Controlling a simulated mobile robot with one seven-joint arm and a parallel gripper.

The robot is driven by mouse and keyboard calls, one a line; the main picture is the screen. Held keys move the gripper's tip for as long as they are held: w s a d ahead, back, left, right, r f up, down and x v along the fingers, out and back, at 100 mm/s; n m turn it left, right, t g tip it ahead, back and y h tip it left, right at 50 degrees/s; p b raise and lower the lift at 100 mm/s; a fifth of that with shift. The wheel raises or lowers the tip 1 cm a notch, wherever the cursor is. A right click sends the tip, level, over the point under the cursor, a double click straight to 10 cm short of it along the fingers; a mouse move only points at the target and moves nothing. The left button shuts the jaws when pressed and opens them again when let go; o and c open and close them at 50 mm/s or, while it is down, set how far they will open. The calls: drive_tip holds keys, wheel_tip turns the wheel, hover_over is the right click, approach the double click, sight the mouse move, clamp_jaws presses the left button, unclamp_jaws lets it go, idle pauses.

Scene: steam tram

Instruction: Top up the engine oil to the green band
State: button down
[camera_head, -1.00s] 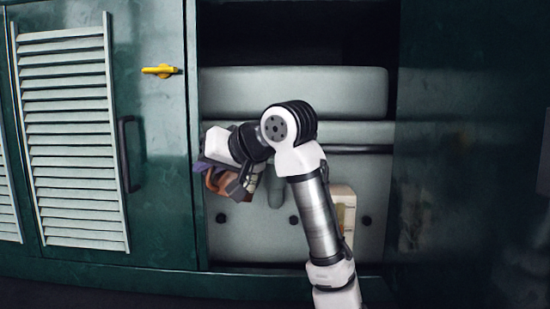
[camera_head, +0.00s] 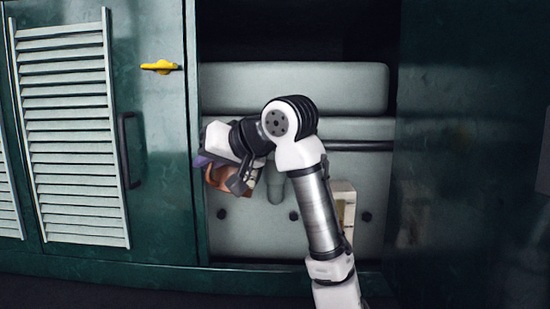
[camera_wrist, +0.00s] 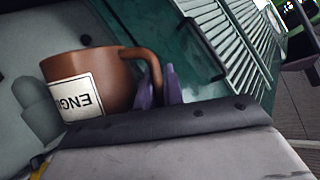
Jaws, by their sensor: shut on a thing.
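My gripper (camera_wrist: 160,85) is shut on the handle of a brown can (camera_wrist: 110,75). The can has a white label reading "ENG", upside down in the wrist view; the rest of the word is out of sight. A grey stub (camera_head: 275,188) stands on the engine front (camera_head: 245,235), right of the can. Whether the can touches it I cannot tell. No oil and no green band can be made out.
A cream box (camera_head: 343,205) is on the right of the engine front, partly behind my arm. A dark green panel (camera_head: 470,150) closes off the right.

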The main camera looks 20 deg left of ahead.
drive_tip(key=shift+r+m+p, duration=0.3)
drive_tip(key=shift+r+p, duration=0.55)
drive_tip(key=shift+r, duration=0.15)
idle(0.3)
drive_tip(key=shift+w+r+m+g+p, duration=0.1)
drive_tip(key=shift+r+m+g+p, duration=0.25)
drive_tip(key=shift+r+p, duration=0.55)
drive_tip(key=shift+f, duration=0.15)
idle(0.8)
drive_tip(key=shift+w+d+r+m+g+y+p, duration=0.15)
drive_tip(key=shift+r+p, duration=0.25)
drive_tip(key=shift+p, duration=0.25)
drive_tip(key=shift+w+a+r+m+g+y+p, duration=0.15)
drive_tip(key=shift+r+p, duration=0.25)
drive_tip(key=shift+p, duration=0.2)
drive_tip(key=shift+d+r, duration=0.1)
drive_tip(key=shift+r, duration=0.05)
drive_tip(key=shift+w+d+r+m+g+p, duration=0.15)
drive_tip(key=shift+r+m+g+p, duration=0.2)
drive_tip(key=shift+r+p, duration=0.5)
